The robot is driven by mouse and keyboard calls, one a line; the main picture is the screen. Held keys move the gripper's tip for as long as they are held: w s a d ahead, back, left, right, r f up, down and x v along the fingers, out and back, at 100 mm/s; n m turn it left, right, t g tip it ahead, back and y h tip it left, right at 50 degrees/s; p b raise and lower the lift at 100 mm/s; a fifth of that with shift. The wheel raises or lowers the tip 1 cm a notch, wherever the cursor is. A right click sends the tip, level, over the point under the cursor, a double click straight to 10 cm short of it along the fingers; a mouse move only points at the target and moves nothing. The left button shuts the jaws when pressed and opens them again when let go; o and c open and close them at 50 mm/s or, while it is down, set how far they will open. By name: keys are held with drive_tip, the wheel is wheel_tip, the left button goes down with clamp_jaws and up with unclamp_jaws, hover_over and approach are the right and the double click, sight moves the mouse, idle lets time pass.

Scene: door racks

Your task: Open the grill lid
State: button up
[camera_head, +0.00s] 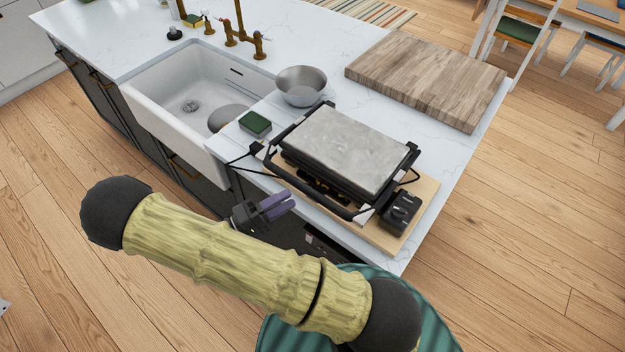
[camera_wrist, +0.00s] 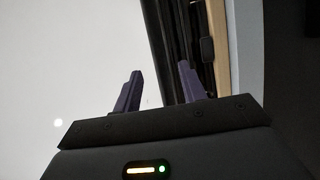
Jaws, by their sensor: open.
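The grill (camera_head: 345,150) sits on a wooden board at the near corner of the white counter. Its flat grey lid is down, and a black bar handle (camera_head: 318,197) runs along its near side. My gripper (camera_head: 280,203) is open and empty, just left of and in front of the grill's near left corner, apart from the handle as far as I can tell. In the wrist view my two purple fingers (camera_wrist: 162,92) are spread, with dark grill parts (camera_wrist: 180,45) beyond them and to the right. Whether a finger touches the grill cannot be told.
A black control box (camera_head: 401,212) is at the grill's right front. A green sponge (camera_head: 256,124), a metal bowl (camera_head: 301,86) and the white sink (camera_head: 190,100) lie to the left. A large cutting board (camera_head: 427,80) is behind. The counter's front edge is close to my gripper.

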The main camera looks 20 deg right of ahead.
sight(308, 187)
drive_tip(key=p+x, duration=0.2)
drive_tip(key=x, duration=0.5)
drive_tip(key=shift+w+d+r, duration=0.1)
drive_tip(key=shift+r, duration=0.05)
drive_tip(key=shift+d, duration=0.6)
clamp_jaws()
